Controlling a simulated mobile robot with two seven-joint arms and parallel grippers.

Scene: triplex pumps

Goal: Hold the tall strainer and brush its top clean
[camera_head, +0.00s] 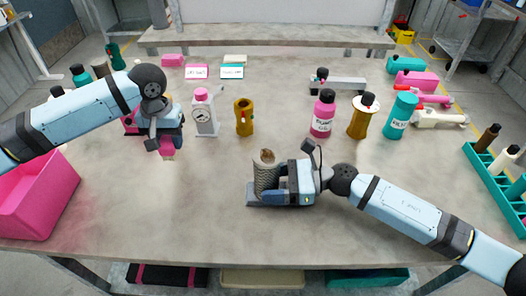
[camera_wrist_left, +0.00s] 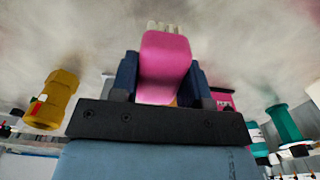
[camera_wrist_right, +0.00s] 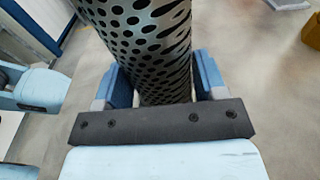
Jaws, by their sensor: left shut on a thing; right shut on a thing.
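The tall strainer (camera_head: 266,178) is a grey perforated cylinder standing upright near the middle of the table, with a brown clump (camera_head: 267,155) on its top. My right gripper (camera_head: 268,192) is shut around the strainer's lower part; the right wrist view shows its holes (camera_wrist_right: 145,40) between the two fingers. My left gripper (camera_head: 168,143) is shut on a brush (camera_wrist_left: 164,60) with a pink handle and pale bristles. The brush points down, to the left of the strainer and apart from it.
Bottles, including a magenta one (camera_head: 322,114), stand at right back. A pink bin (camera_head: 40,195) is at the left edge, a teal rack (camera_head: 490,180) at right. The table front is clear.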

